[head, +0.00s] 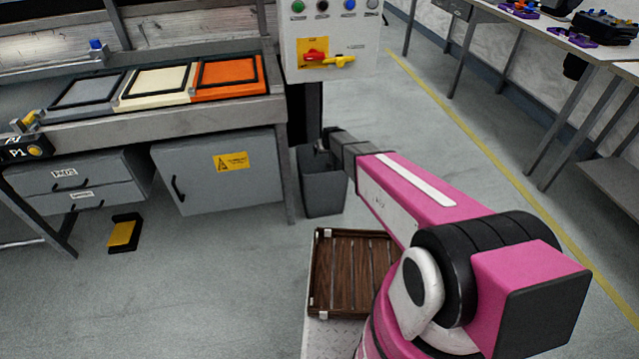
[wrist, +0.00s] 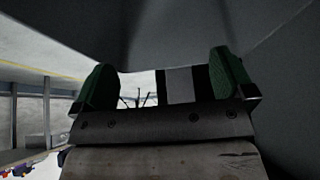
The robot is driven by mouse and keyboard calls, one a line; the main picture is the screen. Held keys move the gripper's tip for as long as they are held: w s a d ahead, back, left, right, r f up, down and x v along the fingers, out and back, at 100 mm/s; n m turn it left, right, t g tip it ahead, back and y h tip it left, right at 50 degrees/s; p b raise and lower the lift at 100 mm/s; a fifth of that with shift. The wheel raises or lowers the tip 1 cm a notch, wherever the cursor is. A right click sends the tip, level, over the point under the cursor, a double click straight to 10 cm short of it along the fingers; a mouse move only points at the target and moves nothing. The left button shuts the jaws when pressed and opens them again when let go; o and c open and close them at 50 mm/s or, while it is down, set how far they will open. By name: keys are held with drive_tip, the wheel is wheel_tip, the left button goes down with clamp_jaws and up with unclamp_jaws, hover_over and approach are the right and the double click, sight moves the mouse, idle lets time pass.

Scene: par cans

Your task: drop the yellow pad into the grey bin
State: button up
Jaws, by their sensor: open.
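My gripper (head: 336,146) is at the rim of the grey bin (head: 322,188), which stands on the floor beside the workbench. In the wrist view its two green fingers (wrist: 165,80) are wide apart. A striped dark and pale shape shows between them, but I cannot tell what it is, and I see no pad between the fingers. A pale yellow, black-edged pad (head: 155,84) lies on the bench between a grey and an orange one. A yellow-topped black block (head: 123,234) lies on the floor; I cannot tell if it is a pad. The bin's inside is hidden.
The workbench (head: 170,110) has drawers and a cabinet (head: 220,185) below. A panel (head: 330,40) with buttons rises behind the bin. A wooden slatted crate (head: 320,275) stands in front of the bin. Tables (head: 560,45) are at the right; the floor between is clear.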

drive_tip(key=v, duration=0.9)
drive_tip(key=shift+f, duration=0.1)
